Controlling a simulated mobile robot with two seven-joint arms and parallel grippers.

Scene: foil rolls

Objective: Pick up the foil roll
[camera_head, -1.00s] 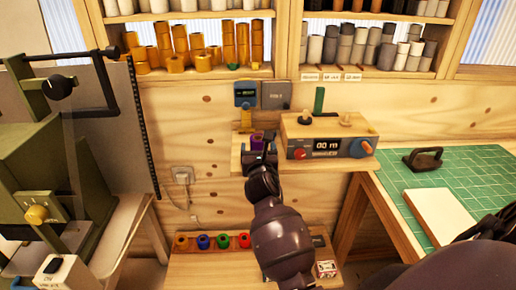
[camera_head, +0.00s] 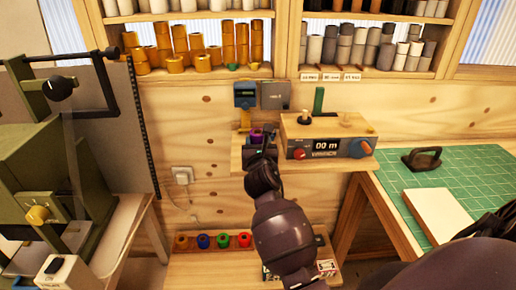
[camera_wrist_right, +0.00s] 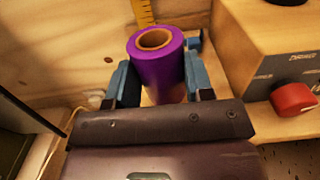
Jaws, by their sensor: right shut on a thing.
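The foil roll (camera_wrist_right: 171,76) is purple with a tan cardboard core. It stands upright in the right wrist view, its open end facing up. My right gripper (camera_wrist_right: 156,82) is shut on it, with one blue-grey finger on each side. In the head view, the roll (camera_head: 257,134) shows small at the left end of the wooden wall shelf (camera_head: 325,165), partly hidden by my right gripper (camera_head: 258,148). I cannot tell whether the roll's bottom touches the shelf. My left gripper is not in view.
A wooden box with a display (camera_head: 326,146) and a red knob stands right of the roll. A blue wall device (camera_head: 246,94) hangs behind. Several coloured rolls (camera_head: 222,240) sit on a low bench. A green cutting mat (camera_head: 477,172) lies at the right.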

